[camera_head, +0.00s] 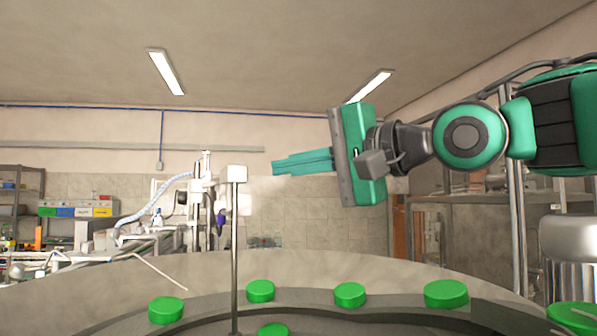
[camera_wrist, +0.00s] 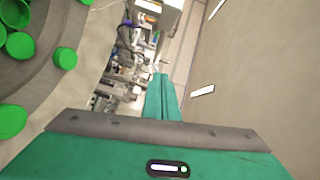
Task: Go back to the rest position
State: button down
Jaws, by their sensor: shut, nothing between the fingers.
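My gripper (camera_head: 275,166) is in the air in the middle of the head view, level and pointing left. Its teal fingers are shut together with nothing between them. In the wrist view the shut fingers (camera_wrist: 161,78) point up the picture toward the far lab equipment. My arm reaches in from the right edge of the head view. Below the gripper lies the round grey feeder (camera_head: 310,303) with several green caps on it, among them one cap (camera_head: 349,294) below the hand. The gripper is well apart from the caps.
A thin metal post with a white block (camera_head: 237,173) stands at the feeder, left of my fingertips in the head view. A lab bench with equipment (camera_head: 195,205) and a shelf with coloured bins (camera_head: 75,208) are behind. A metal rack is at the right. The air above the gripper looks clear.

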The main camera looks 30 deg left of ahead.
jog(key=shift+s+d, duration=0.1)
jog(key=shift+s, duration=0.1)
